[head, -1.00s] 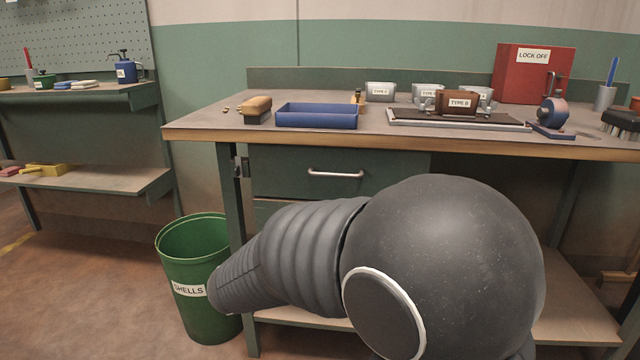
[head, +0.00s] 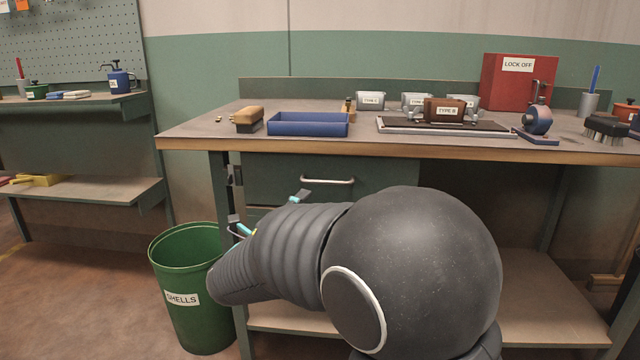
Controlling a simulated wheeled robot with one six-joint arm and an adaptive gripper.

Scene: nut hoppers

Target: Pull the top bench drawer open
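The top bench drawer (head: 270,172) is a dark green front under the worktop, flush with the bench, so it looks closed. Its pale metal bar handle (head: 327,181) is in plain view, with nothing on it. My gripper (head: 268,211) shows only in part behind my dark arm. Its two light-blue fingertips stand wide apart, one below and left of the handle, the other at the bench's left leg. It looks open, with nothing seen between the fingertips. The rest of the gripper is hidden by my arm, as is most of the lower drawer.
A green shells bin (head: 183,275) stands by the bench's left leg. A shelf unit (head: 85,190) is at the left.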

